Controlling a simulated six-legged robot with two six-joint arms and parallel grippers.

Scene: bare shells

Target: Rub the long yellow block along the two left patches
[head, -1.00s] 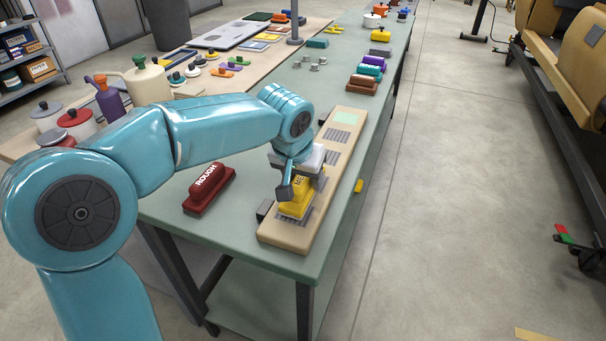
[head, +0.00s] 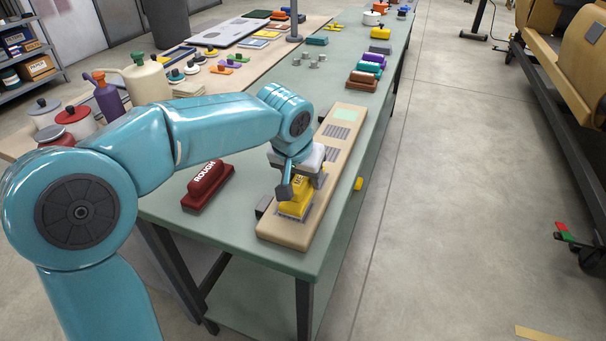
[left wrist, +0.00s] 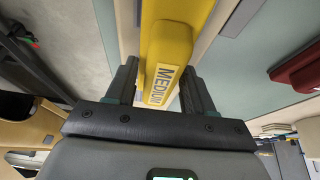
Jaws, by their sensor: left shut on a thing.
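The long yellow block (head: 294,205), marked MEDIUM in the left wrist view (left wrist: 166,45), is at the near end of a tan board (head: 283,233). My left gripper (head: 303,178) is shut on the block from above, with one dark finger on each side in the left wrist view (left wrist: 160,88). The block is over the nearest grey patch (head: 307,212) and hides most of it; I cannot tell whether they touch. Farther along the board are grey striped patches (head: 337,132) and a pale green patch (head: 345,115). My right gripper is not in view.
A dark red block marked ROUGH (head: 208,186) lies on the green table (head: 235,225) left of the board. Several coloured blocks (head: 370,68) stand farther back. The table's right edge is close to the board.

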